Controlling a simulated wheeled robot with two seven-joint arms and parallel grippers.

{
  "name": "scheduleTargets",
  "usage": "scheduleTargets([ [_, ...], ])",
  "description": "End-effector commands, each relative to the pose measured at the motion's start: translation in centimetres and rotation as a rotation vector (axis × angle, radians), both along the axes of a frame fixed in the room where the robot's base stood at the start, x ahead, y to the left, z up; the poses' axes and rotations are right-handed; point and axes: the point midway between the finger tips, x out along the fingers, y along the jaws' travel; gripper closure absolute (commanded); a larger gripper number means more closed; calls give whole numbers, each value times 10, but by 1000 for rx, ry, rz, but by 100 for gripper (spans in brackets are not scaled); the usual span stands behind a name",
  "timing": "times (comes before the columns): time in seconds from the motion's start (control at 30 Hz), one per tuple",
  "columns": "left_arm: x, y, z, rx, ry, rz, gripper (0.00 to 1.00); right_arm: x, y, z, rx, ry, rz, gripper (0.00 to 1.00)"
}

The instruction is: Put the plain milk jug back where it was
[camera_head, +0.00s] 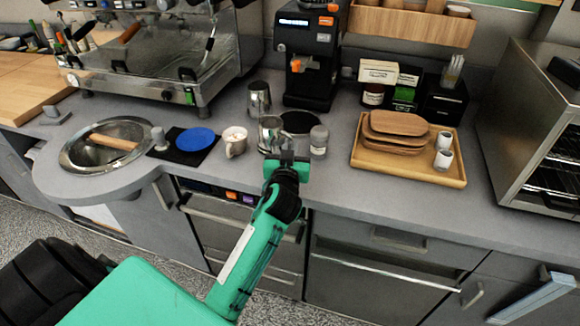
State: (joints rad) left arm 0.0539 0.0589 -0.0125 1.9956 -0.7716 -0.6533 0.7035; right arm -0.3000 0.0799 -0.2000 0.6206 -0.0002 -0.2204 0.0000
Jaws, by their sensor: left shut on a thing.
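A steel milk jug (269,131) stands upright at the front of the grey counter, just ahead of my left gripper (285,158). The gripper comes from the front and is shut on the jug; the fingers partly cover its lower right side. I cannot tell whether its base touches the counter. A second steel jug (259,98) stands farther back, left of the coffee grinder. Markings on either jug are too small to tell. My right gripper is not in view.
A black round mat (300,122) and a grey-lidded jar (319,141) are right beside the held jug. A cup (235,141) and a blue disc (194,139) lie left. The grinder (309,60) stands behind; a wooden tray (395,172) is right.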

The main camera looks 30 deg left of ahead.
Motion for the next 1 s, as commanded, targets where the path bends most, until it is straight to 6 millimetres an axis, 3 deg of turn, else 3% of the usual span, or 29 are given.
scheduleTargets([
  [0.03,0,0,-10,2,3,0,100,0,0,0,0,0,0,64],
  [0.27,0,0,-29,1,0,1,100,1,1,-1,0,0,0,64],
  [0.53,0,0,-65,1,0,0,100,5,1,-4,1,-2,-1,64],
  [1.0,0,0,-71,1,-2,-1,100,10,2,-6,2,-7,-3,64],
])
